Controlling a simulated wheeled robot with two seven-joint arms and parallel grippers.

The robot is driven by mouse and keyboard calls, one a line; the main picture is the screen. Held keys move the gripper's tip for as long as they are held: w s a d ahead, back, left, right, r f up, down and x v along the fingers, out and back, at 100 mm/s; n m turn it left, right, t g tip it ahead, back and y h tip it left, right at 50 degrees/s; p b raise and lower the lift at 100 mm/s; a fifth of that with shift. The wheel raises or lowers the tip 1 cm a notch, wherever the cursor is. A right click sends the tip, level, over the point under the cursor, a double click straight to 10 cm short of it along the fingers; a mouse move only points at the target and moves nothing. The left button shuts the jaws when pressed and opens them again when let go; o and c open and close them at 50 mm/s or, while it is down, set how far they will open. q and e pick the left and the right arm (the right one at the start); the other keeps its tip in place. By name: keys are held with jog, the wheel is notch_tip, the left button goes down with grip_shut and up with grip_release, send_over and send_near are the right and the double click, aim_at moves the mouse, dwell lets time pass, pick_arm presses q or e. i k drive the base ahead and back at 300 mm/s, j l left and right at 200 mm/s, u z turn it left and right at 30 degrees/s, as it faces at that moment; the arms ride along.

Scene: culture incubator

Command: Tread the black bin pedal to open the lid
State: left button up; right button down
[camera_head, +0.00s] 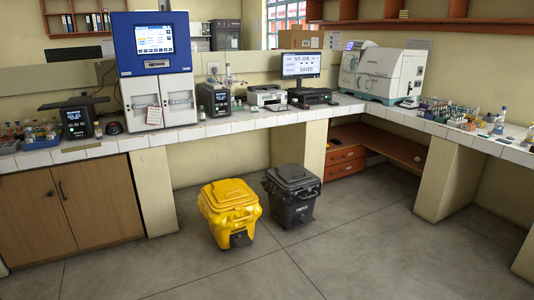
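The black bin (291,196) stands upright on the floor under the tiled counter, just right of the yellow bin. Its lid (292,176) is down and closed. A small pedal (288,222) seems to show low at its front, but it is dark and hard to make out. Neither of my grippers shows in the head view.
A yellow bin (230,212) with its lid closed stands close to the left of the black bin. The tiled counter (255,120) with lab machines runs behind both, on a support pillar (312,150). The grey floor (330,265) in front is clear.

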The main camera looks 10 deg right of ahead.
aim_at(308, 219)
jog(key=i+l+z, duration=0.25)
jog(key=i, duration=0.6)
jog(key=i+z, duration=0.3)
jog(key=i, duration=0.5)
jog(key=i+u, duration=0.1)
jog(key=i, duration=0.35)
jog(key=i+l+u, duration=0.15)
jog(key=i, duration=0.3)
jog(key=i+u, duration=0.1)
jog(key=i, duration=0.35)
jog(key=i+l+u, duration=0.15)
jog(key=i, duration=0.3)
jog(key=i+l+u, duration=0.1)
jog(key=i+l, duration=0.15)
jog(key=i, duration=0.15)
